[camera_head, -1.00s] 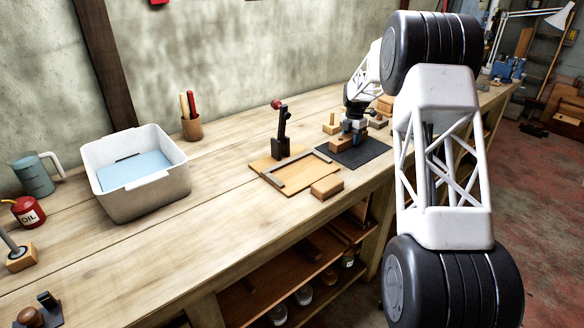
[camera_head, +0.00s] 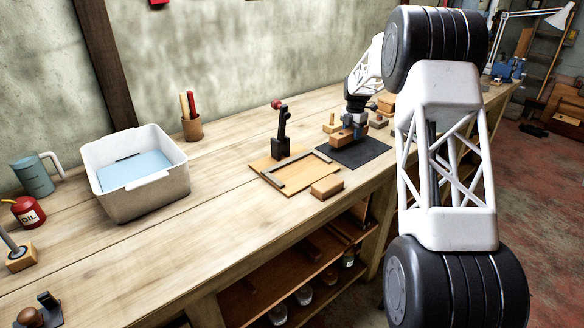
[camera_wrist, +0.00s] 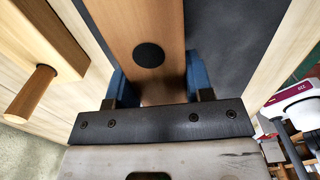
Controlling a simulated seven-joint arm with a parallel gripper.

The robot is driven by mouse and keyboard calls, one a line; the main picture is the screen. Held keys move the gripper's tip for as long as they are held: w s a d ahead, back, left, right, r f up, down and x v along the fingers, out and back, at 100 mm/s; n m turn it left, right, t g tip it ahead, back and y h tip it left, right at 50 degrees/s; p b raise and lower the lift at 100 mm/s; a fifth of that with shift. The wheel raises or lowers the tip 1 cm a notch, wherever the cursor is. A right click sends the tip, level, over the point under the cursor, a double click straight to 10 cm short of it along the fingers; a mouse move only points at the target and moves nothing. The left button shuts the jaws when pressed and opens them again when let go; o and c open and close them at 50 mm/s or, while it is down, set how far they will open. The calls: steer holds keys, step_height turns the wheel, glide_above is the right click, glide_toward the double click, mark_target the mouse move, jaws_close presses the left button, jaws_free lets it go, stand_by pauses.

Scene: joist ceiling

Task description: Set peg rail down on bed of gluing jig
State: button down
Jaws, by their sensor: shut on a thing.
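My gripper (camera_wrist: 160,78) is shut on a brown wooden rail, which I take to be the peg rail (camera_wrist: 146,22). The blue fingers press its two sides, and a dark round spot shows on its face. In the head view the rail (camera_head: 345,138) is over the dark mat; whether it touches the mat I cannot tell. The gluing jig (camera_head: 299,181) lies to the left of my gripper (camera_head: 352,128). It has a light wooden bed with grey strips along its edges and a dark upright clamp (camera_head: 281,138) with a red knob at the back. The bed is empty.
The dark mat (camera_head: 372,153) lies under my gripper. A light block with a peg (camera_wrist: 38,45) stands close beside the rail. A loose wooden block (camera_head: 327,188) sits at the jig's front right corner. A white tub (camera_head: 140,196) stands left; the bench between is clear.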

steer(key=shift+r, duration=1.75)
steer(key=shift+s+a+r, duration=0.15)
steer(key=shift+s+a, duration=0.15)
steer(key=shift+a, duration=0.1)
steer(key=s+a+r, duration=0.1)
steer(key=s+a, duration=0.8)
glide_toward(306, 170)
steer(key=shift+w+d, duration=0.2)
steer(key=shift+w, duration=0.35)
steer(key=shift+s+a, duration=0.3)
steer(key=shift+s, duration=0.3)
steer(key=shift+f, duration=0.2)
steer(key=shift+f, duration=1.95)
